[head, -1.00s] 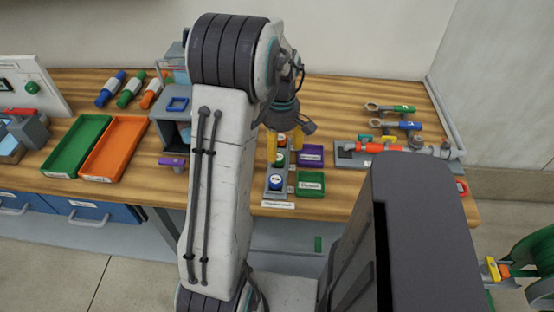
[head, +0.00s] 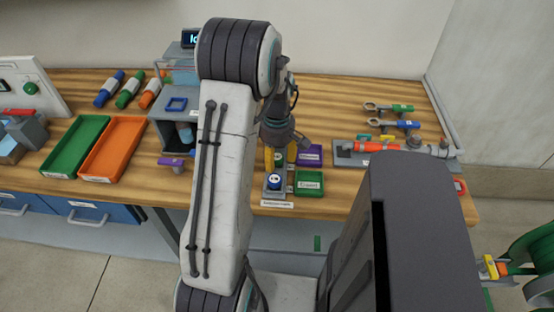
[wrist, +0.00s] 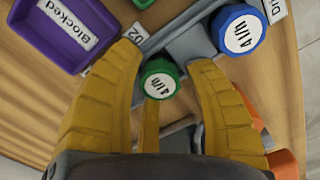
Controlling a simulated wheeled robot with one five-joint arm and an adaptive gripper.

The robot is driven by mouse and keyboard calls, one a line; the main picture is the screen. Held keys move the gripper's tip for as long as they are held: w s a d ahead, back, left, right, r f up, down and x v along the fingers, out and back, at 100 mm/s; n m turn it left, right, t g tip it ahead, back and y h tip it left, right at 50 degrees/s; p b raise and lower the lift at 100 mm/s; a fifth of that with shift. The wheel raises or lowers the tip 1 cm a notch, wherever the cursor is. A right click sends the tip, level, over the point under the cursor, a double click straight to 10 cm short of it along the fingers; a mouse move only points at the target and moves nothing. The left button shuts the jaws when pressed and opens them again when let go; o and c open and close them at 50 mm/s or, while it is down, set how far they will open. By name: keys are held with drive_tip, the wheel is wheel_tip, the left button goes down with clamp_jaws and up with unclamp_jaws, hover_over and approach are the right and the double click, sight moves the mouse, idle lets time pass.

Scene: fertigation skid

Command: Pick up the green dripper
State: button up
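The green dripper (wrist: 160,80), a round cap labelled 4 l/h, sits in the grey rack (wrist: 190,42). My gripper (wrist: 164,56) is open, with one yellow finger on each side of the green dripper and gaps between. In the head view my gripper (head: 280,163) is over the rack, and the green dripper (head: 279,157) shows only partly between the fingers. A blue dripper (wrist: 238,33) stands beside it in the same rack, near the right fingertip; it also shows in the head view (head: 274,181).
A purple tray labelled Blocked (wrist: 62,42) lies close to the left finger. A green tray (head: 310,188) stands right of the rack. Orange parts (wrist: 282,163) lie by the right finger's base. A pipe assembly (head: 400,148) is further right.

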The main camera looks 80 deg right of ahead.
drive_tip(key=c, duration=0.5)
drive_tip(key=shift+c, duration=0.2)
drive_tip(key=shift+r, duration=0.1)
